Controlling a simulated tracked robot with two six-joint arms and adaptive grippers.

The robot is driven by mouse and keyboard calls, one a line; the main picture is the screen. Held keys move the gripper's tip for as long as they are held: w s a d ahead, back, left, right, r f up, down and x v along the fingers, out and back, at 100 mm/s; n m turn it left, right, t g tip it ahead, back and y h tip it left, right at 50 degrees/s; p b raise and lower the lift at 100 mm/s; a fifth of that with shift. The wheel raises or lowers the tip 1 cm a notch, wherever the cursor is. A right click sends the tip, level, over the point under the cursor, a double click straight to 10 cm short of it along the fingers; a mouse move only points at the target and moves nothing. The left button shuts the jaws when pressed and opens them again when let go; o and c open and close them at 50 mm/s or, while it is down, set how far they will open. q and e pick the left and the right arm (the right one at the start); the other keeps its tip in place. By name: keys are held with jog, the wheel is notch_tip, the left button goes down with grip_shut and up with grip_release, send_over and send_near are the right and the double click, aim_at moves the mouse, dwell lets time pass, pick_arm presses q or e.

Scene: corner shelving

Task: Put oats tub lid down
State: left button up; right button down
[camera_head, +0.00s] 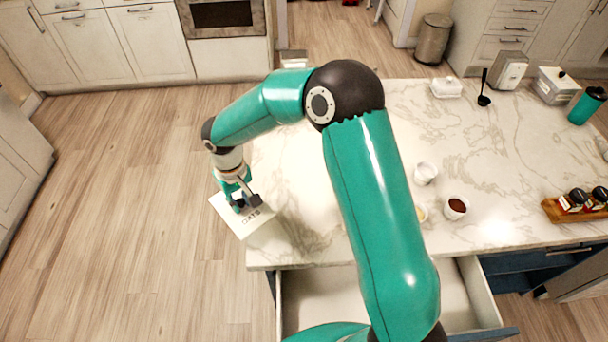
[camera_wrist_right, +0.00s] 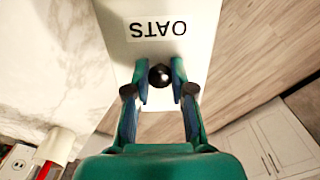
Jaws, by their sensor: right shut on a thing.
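The oats tub lid (camera_head: 258,226) is a flat white panel labelled OATS, with a dark round knob (camera_wrist_right: 159,76). My right gripper (camera_head: 245,203) is shut on this knob and holds the lid at the left edge of the marble counter, partly over the floor in the head view. The lid also shows in the right wrist view (camera_wrist_right: 200,25), with the knob between the fingertips (camera_wrist_right: 160,88). Whether the lid touches anything beneath is hidden. No oats tub can be made out. My left gripper is not in view.
The marble counter (camera_head: 285,215) has clear room right of the lid. An open drawer (camera_head: 310,300) juts out in front. White cups (camera_head: 425,173), a cup of brown powder (camera_head: 457,207) and a wooden spice rack (camera_head: 560,212) stand to the right. A white knobbed box (camera_head: 553,88) stands far right.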

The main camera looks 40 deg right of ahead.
pick_arm(q)
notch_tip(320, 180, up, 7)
jog(key=p, duration=0.6)
pick_arm(e)
jog(key=s+d+r+m, duration=0.1)
jog(key=d+r+m, duration=0.1)
jog(key=d+r, duration=0.65)
jog(key=d+r+m, duration=0.1)
jog(key=d+r, duration=0.5)
jog(key=d, duration=0.5)
jog(key=b, duration=0.1)
send_near(302, 180)
notch_tip(302, 180, down, 2)
jog(key=b, duration=0.5)
jog(key=shift+f+b, duration=0.2)
jog(key=shift+b, duration=0.1)
notch_tip(302, 180, down, 4)
jog(key=shift+f+b, duration=0.15)
jog(key=shift+b, duration=1.1)
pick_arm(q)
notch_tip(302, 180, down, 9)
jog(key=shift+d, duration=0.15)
